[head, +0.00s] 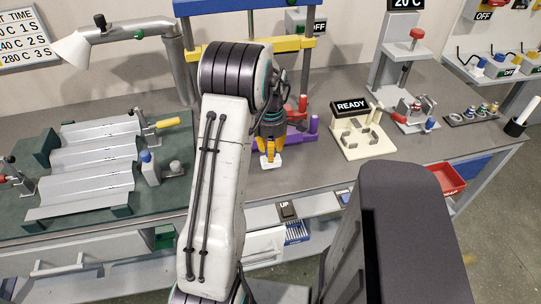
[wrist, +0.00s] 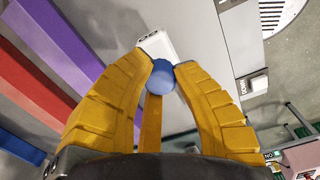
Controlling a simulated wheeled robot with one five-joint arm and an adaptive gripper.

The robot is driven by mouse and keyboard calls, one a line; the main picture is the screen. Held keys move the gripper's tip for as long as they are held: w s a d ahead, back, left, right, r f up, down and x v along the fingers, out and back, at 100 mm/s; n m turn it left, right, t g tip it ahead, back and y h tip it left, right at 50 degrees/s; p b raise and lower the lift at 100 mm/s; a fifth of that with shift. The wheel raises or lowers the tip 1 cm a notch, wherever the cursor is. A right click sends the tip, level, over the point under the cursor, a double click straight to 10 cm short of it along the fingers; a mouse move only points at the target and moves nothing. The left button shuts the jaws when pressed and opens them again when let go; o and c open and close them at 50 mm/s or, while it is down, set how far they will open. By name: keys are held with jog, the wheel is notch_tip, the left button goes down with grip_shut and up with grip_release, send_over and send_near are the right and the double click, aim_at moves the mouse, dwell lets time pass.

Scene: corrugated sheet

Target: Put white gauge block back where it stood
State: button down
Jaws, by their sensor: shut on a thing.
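In the head view my gripper (head: 268,152) is over the front part of the grey bench with its yellow fingers pointing down. The white gauge block (head: 271,163) shows right below the fingertips. In the wrist view the fingertips (wrist: 163,78) are closed around a round blue knob (wrist: 163,76). The white block (wrist: 156,44), with small dark marks on one side, shows just beyond the knob. The knob seems to belong to the block, but the join is hidden. I cannot tell whether the block touches the bench.
A purple part (head: 304,136) lies close to the right of my gripper, under a blue and yellow press frame (head: 258,44). A cream READY board (head: 363,139) stands further right. Corrugated sheets (head: 92,160) lie on a green mat at left. The bench's front edge is near.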

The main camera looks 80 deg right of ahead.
jog(key=shift+f+p, duration=0.55)
jog(key=shift+p, duration=0.15)
jog(key=shift+d+f, duration=0.1)
jog(key=shift+f, duration=1.45)
jog(key=shift+f, duration=0.2)
jog(key=c, duration=1.1)
grip_release()
jog(key=shift+r, duration=0.1)
